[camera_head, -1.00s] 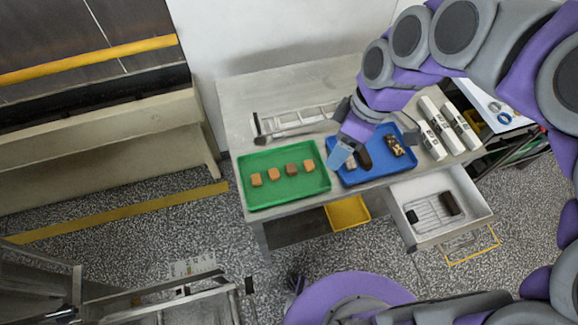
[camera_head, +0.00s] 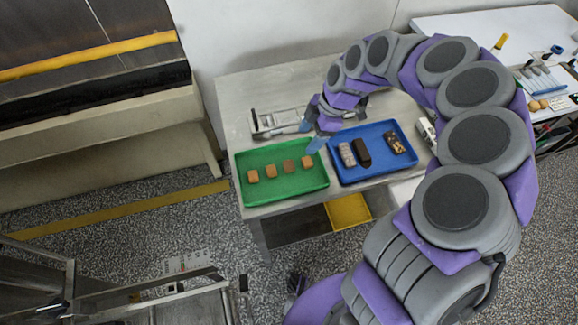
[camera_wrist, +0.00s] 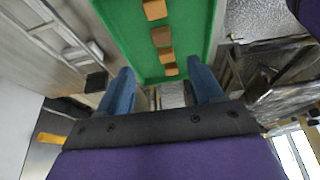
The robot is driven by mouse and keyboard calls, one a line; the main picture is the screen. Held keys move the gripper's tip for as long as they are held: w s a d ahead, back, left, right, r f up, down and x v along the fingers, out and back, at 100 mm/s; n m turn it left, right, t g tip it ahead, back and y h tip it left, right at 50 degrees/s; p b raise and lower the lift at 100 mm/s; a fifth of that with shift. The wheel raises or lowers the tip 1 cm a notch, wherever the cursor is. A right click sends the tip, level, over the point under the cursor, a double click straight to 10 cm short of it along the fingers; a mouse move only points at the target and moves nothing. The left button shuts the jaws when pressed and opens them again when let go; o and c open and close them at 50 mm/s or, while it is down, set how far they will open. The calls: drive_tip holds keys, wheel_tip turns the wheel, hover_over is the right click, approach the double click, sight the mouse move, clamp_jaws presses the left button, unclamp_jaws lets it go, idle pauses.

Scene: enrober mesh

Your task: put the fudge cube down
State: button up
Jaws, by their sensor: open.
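Several small brown cubes stand in a row in the green tray (camera_head: 288,196). One of them (camera_head: 289,167) looks a little darker than the rest; which is the fudge cube I cannot tell. The row also shows in the wrist view, with one cube (camera_wrist: 161,37) near the middle of it. My gripper (camera_head: 312,136) is over the back right corner of the green tray, beside the blue tray. In the wrist view its two blue fingers are spread apart (camera_wrist: 160,76), with nothing held between them.
The blue tray (camera_head: 350,177) to the right holds a speckled grey bar (camera_head: 347,154), a dark brown bar (camera_head: 362,152) and a nut-topped piece (camera_head: 394,143). A metal frame (camera_head: 275,123) lies behind the green tray. A yellow bin (camera_head: 348,211) is below the table.

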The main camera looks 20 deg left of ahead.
drive_tip(key=b, duration=0.1)
hover_over(289, 164)
drive_tip(key=w+d, duration=0.1)
drive_tip(key=d, duration=0.1)
drive_tip(key=f, duration=0.7)
drive_tip(key=shift+w+a, duration=0.15)
drive_tip(key=shift+a, duration=0.1)
drive_tip(key=shift+a+f, duration=0.15)
drive_tip(key=shift+a, duration=0.05)
drive_tip(key=f, duration=0.2)
drive_tip(key=s+f+b, duration=0.1)
drive_tip(key=f, duration=0.1)
drive_tip(key=shift+b, duration=0.3)
drive_tip(key=shift+a+f, duration=0.1)
drive_tip(key=shift+a, duration=0.3)
drive_tip(key=shift+c, duration=0.3)
drive_tip(key=shift+a, duration=0.15)
drive_tip(key=shift+c, duration=1.5)
drive_tip(key=shift+s+d, duration=0.1)
drive_tip(key=shift+d, duration=0.35)
drive_tip(key=c, duration=0.5)
drive_tip(key=shift+a, duration=0.1)
drive_tip(key=shift+c, duration=0.2)
drive_tip(key=shift+a, duration=0.1)
